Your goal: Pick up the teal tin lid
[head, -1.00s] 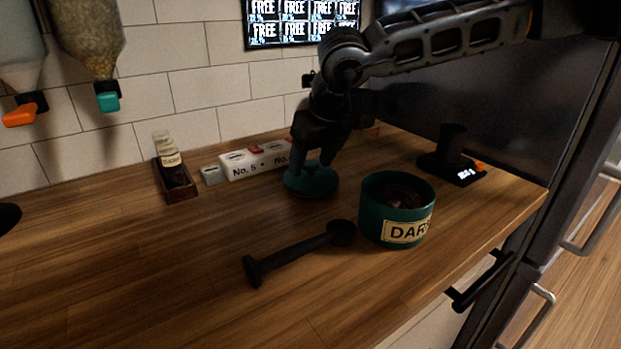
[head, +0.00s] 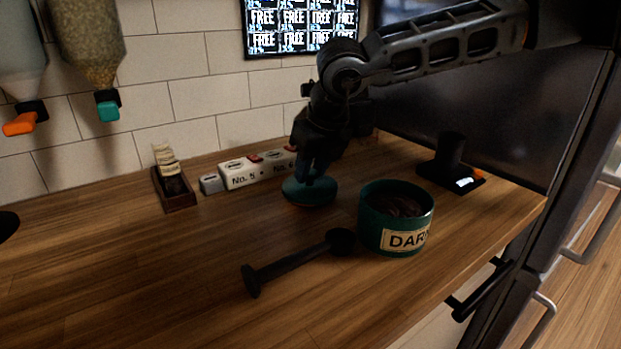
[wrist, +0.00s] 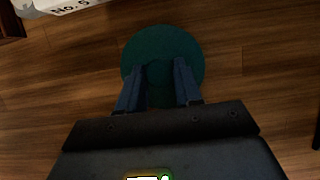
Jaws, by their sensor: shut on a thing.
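The teal tin lid (head: 309,193) is a round disc beside the tin, on or just above the wooden counter; I cannot tell whether it touches. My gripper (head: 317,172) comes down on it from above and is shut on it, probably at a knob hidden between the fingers. In the wrist view the lid (wrist: 163,45) lies under the two blue-grey fingertips of my gripper (wrist: 160,75). The open teal tin (head: 395,222), labelled "DAR…", stands to the right with dark contents.
A black scoop-like tool (head: 297,262) lies in front. A black scale (head: 451,177) is at right.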

